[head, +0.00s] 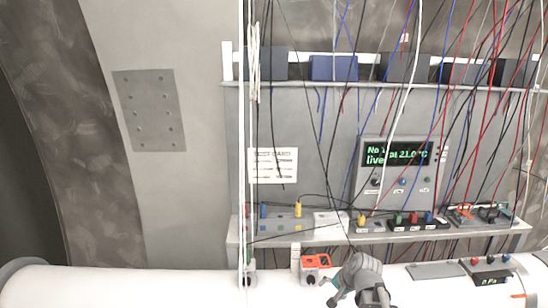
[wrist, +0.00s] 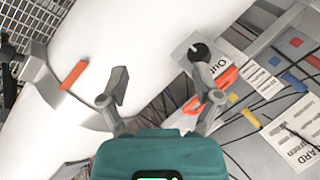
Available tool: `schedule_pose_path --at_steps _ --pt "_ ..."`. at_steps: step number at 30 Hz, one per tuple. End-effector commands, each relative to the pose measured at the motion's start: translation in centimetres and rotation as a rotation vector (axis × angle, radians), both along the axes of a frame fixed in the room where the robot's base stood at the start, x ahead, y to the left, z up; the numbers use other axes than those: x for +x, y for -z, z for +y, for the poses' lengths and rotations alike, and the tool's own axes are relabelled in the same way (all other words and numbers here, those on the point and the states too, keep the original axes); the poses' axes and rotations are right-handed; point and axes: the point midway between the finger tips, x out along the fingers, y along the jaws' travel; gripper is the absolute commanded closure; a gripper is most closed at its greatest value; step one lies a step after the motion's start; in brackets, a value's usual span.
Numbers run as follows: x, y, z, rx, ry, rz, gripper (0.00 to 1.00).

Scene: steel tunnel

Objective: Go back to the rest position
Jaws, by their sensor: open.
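My gripper (wrist: 160,76) is open, with its two grey fingers spread and nothing between them in the wrist view. Its teal body fills the bottom of that view. Behind the fingers is a white pipe surface. The right finger overlaps an orange-framed block with a black round knob (wrist: 199,50); I cannot tell whether they touch. In the head view my grey arm reaches in at the bottom middle, beside the orange-framed block (head: 315,262). The fingertips are hard to make out there. No marker of a rest position shows.
A white pipe (head: 150,287) runs along the bottom. Behind it stands a grey panel with a lit display (head: 397,154) and a ledge (head: 390,237) of small coloured parts. Many loose wires hang from the upper shelf (head: 300,84). A box with buttons (head: 488,270) sits at right.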

Motion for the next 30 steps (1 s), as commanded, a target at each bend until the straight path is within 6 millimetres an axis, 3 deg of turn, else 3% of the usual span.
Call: schedule_pose_path --at_steps 1,6,18,30 --pt "-1.7 0.6 0.5 -0.069 -0.073 0.025 0.18" --pt "-5.0 1.9 0.8 -0.249 -0.261 0.098 0.18" --pt "-9.9 2.8 0.4 -0.492 -0.527 0.228 0.18" --pt "-10.6 6.5 0.3 -0.495 -0.539 0.248 0.18"
